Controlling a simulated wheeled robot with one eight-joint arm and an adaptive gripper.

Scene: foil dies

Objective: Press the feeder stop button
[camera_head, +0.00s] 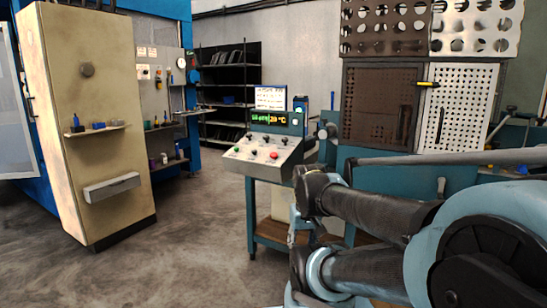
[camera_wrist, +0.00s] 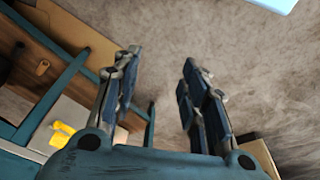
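A control panel (camera_head: 262,156) with a sloped grey face stands on a blue stand in the middle of the camera_head view. It carries a green button (camera_head: 237,149), a red button (camera_head: 274,155), and several other small buttons and dark knobs. I cannot read their labels, so I cannot tell which is the feeder stop button. In the wrist view my gripper (camera_wrist: 161,62) is open with nothing between its fingers, over bare floor. The panel's buttons do not show there. In the camera_head view my arm reaches in from the right, in front and right of the panel; the fingers are not clear.
A lit display (camera_head: 277,120) stands above the panel. A blue frame with a wooden shelf (camera_wrist: 85,30) and a yellow object (camera_wrist: 62,134) are left of my gripper in the wrist view. A beige cabinet (camera_head: 90,130) stands left; open floor (camera_head: 190,235) lies between.

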